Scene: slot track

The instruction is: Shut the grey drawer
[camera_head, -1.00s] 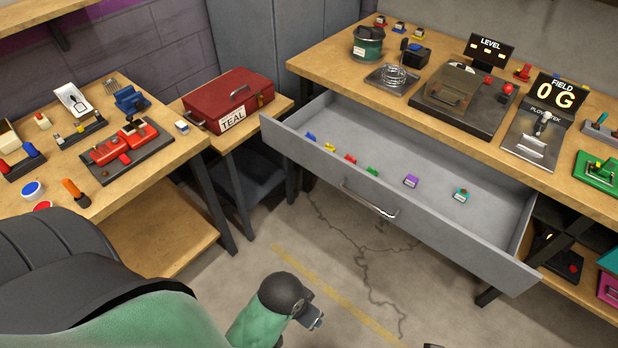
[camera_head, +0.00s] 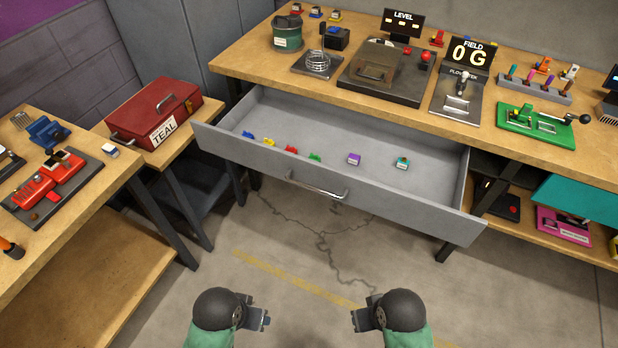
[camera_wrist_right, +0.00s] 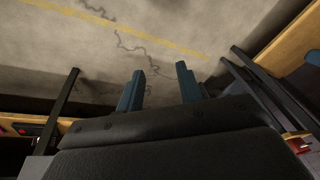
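The grey drawer (camera_head: 235,146) stands pulled far out from under the workbench in the head view. Its bar handle (camera_head: 318,188) is on the middle of the front panel. Several small coloured items lie in it, among them a purple block (camera_head: 354,159) and a teal block (camera_head: 402,163). My left gripper (camera_head: 262,319) and right gripper (camera_head: 358,320) are low in front of the drawer, apart from it and from each other. The right wrist view shows the right gripper (camera_wrist_right: 160,88) open and empty over the floor. The left one looks the same, mirrored, and empty.
The workbench (camera_head: 310,84) above the drawer carries several devices. A red toolbox (camera_head: 160,112) stands on a small table at the left, near the drawer's left end. Another bench (camera_head: 105,215) is at the left edge. The floor (camera_head: 300,265) before the drawer is clear.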

